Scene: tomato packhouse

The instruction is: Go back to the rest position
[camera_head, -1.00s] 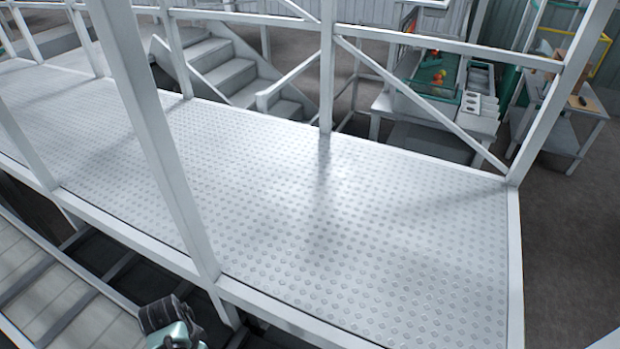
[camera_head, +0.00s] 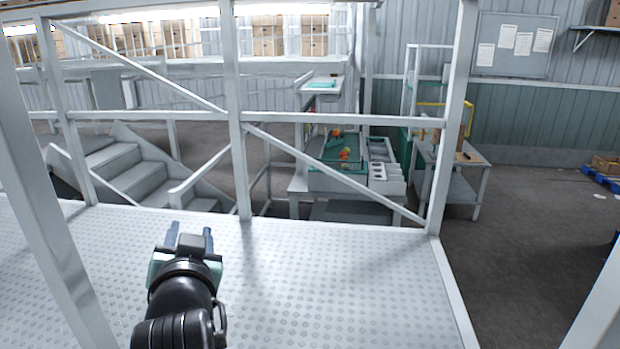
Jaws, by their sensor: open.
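My gripper (camera_head: 190,232) shows at the lower left of the head view, at the end of my dark arm. Its two fingers point away from me and stand apart, with nothing visible between them. In the picture it lies in front of the grey studded walkway (camera_head: 310,290). I see no contact with the walkway or the railing.
White railing posts (camera_head: 238,120) and diagonal braces rise around the walkway. Steps (camera_head: 140,175) stand at the left. Beyond the railing is a sorting bench with a green tray (camera_head: 330,180) holding red and orange tomatoes, and a side table (camera_head: 455,160). Open floor (camera_head: 530,240) lies at the right.

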